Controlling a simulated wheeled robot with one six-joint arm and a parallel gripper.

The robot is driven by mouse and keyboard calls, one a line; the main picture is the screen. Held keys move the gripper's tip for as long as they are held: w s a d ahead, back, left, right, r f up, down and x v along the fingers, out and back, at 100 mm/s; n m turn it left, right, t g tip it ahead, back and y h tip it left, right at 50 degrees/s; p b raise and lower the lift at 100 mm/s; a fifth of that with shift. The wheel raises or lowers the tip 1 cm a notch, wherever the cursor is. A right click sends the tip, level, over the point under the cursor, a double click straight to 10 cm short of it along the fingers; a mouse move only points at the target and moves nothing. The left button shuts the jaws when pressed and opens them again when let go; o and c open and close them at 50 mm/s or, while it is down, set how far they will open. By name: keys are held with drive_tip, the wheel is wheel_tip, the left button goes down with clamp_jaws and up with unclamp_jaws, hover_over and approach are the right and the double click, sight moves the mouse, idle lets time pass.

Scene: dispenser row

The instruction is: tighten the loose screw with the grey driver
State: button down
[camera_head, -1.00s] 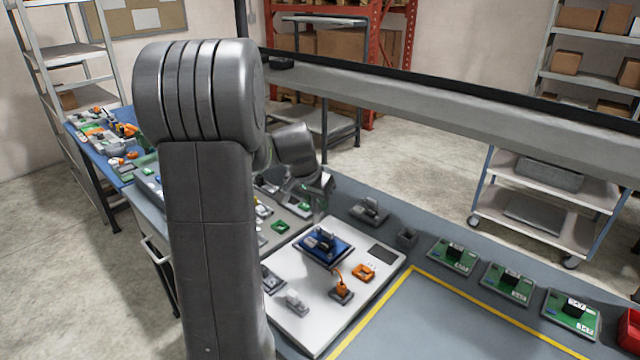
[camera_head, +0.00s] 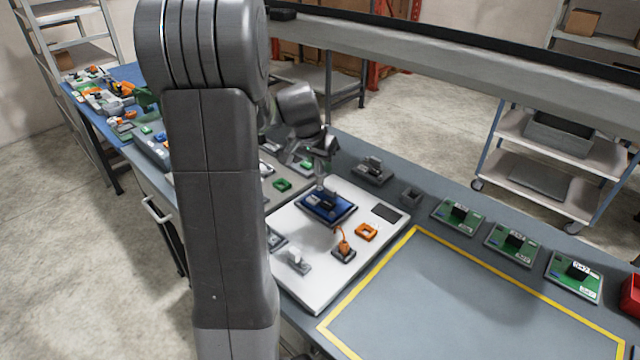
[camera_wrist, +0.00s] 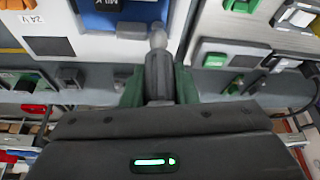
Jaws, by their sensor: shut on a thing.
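My gripper (camera_wrist: 158,92) is shut on the grey driver (camera_wrist: 158,64), whose dark shaft and paler rounded end point away from my wrist. In the head view my gripper (camera_head: 320,160) is over the back left edge of the blue fixture (camera_head: 341,213) on the white board. The fixture, with dark and grey parts on it, also shows at the top of the wrist view (camera_wrist: 98,20). The loose screw is too small to make out in either view. I cannot tell whether the driver touches anything.
The white board (camera_head: 310,295) also carries an orange frame (camera_head: 366,232) and an orange-topped part (camera_head: 342,242). Several green circuit boards (camera_head: 458,214) sit to the right. The yellow-outlined area (camera_head: 470,295) is clear. A beam (camera_head: 450,82) runs behind the bench.

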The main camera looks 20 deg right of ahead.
drive_tip(key=shift+r+n+y+p, duration=0.2)
drive_tip(key=shift+n+y+p, duration=0.1)
drive_tip(key=shift+n+p, duration=0.65)
drive_tip(key=n+t+y+p, duration=0.1)
drive_tip(key=n+p, duration=0.1)
drive_tip(key=n, duration=0.1)
drive_tip(key=shift+n, duration=0.25)
drive_tip(key=n, duration=0.2)
drive_tip(key=n+y, duration=0.1)
drive_tip(key=shift+d+f+t, duration=0.1)
drive_tip(key=shift+f+t, duration=0.15)
drive_tip(key=shift+t, duration=0.15)
drive_tip(key=n+y+b, duration=0.1)
drive_tip(key=n, duration=0.2)
drive_tip(key=shift+b, duration=0.3)
drive_tip(key=n+y+b, duration=0.1)
drive_tip(key=n, duration=0.2)
drive_tip(key=shift+y, duration=0.3)
drive_tip(key=n+y+b, duration=0.1)
drive_tip(key=n, duration=0.2)
drive_tip(key=shift+g, duration=0.3)
drive_tip(key=n+g+y, duration=0.1)
drive_tip(key=n, duration=0.5)
drive_tip(key=shift+r+n+g+y, duration=0.1)
drive_tip(key=shift+n+g+y, duration=0.2)
drive_tip(key=shift+g+y, duration=0.1)
